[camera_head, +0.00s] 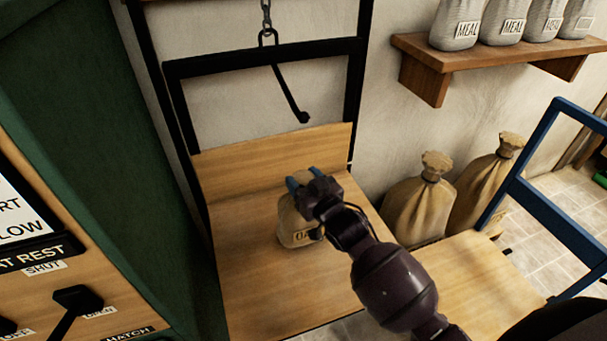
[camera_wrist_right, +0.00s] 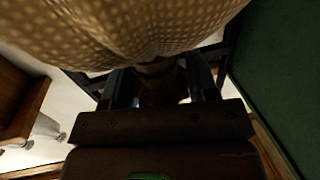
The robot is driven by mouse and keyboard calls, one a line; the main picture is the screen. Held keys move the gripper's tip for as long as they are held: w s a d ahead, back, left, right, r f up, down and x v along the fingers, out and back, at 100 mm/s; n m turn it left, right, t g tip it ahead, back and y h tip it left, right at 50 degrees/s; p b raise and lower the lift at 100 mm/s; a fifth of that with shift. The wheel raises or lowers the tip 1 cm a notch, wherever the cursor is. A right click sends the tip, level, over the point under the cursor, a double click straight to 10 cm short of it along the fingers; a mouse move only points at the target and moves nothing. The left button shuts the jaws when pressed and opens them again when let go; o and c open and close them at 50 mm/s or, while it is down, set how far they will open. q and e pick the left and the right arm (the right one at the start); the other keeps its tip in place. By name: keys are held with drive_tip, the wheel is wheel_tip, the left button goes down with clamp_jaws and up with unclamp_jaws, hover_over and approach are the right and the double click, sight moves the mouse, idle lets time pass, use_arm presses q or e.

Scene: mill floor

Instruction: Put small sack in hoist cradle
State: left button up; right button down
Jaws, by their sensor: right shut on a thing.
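The small sack (camera_head: 292,228) is tan cloth with a partly covered dark label. My right gripper (camera_head: 304,182) is shut on its neck from above. In the right wrist view the sack (camera_wrist_right: 125,30) fills the top, its neck between the fingers (camera_wrist_right: 165,82). The hoist cradle (camera_head: 265,300) has a wooden floor, a wooden back board and a black frame. The sack is upright over the cradle floor, in front of the back board. I cannot tell whether its base touches the floor. My left gripper is not in view.
A hook (camera_head: 290,90) hangs on a chain above the cradle. A green cabinet with a lever panel (camera_head: 70,300) stands left. Tied sacks (camera_head: 418,208) and a blue-framed wooden trolley (camera_head: 480,275) stand right. A wall shelf (camera_head: 440,58) holds several meal bags.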

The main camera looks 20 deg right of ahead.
drive_tip(key=shift+f, duration=1.05)
drive_tip(key=shift+c, duration=2)
unclamp_jaws()
drive_tip(key=shift+f, duration=0.15)
drive_tip(key=v, duration=1.2)
drive_tip(key=s+d+f+m+g+h, duration=0.1)
drive_tip(key=s+d+f+g+h, duration=0.3)
drive_tip(key=s+f, duration=1.1)
drive_tip(key=s+d+g, duration=0.1)
drive_tip(key=d+g, duration=0.1)
drive_tip(key=d, duration=0.1)
drive_tip(key=shift+d+f+m, duration=0.15)
drive_tip(key=shift+d+m, duration=0.15)
drive_tip(key=shift+d, duration=0.1)
